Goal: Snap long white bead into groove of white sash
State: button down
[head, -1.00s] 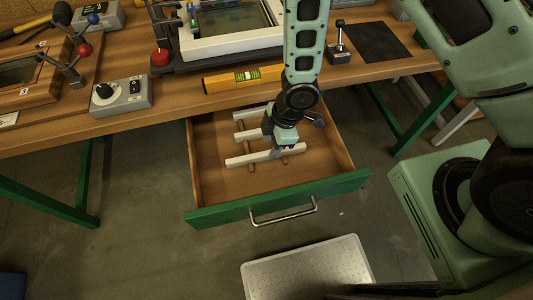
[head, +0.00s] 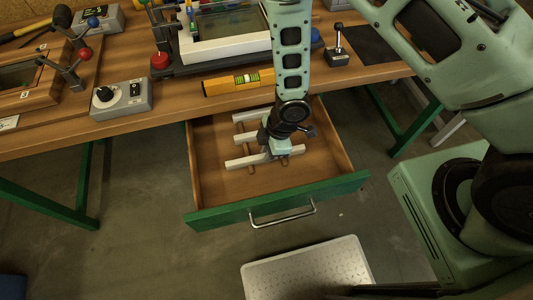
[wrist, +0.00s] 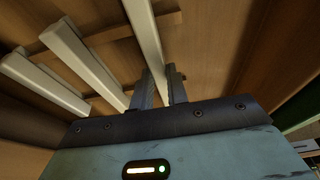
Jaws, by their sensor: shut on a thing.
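Three long white beads lie in the open drawer, across thin wooden strips. The bead nearest the drawer front (head: 243,162) has my gripper (head: 268,155) at it. In the wrist view, my gripper (wrist: 163,88) is shut on this bead (wrist: 146,32), which runs between the two fingers. The middle bead (head: 246,138) and the rear bead (head: 246,116) lie apart from the fingers; they also show left of the gripper in the wrist view. The white sash (head: 230,46) is on the table, in a dark fixture, around a glass pane. My arm hides part of its right side.
The drawer (head: 215,215) has raised wooden walls and a green front. A yellow level (head: 225,84) lies along the table edge above it. A grey control box (head: 122,97), a red knob (head: 159,60) and a small clamp block (head: 337,57) stand on the table. A perforated platform (head: 305,270) is below.

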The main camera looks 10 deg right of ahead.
jog(key=shift+r, duration=0.1)
notch_tip(320, 180, up, 19)
jog(key=p, duration=0.9)
dwell(0.7)
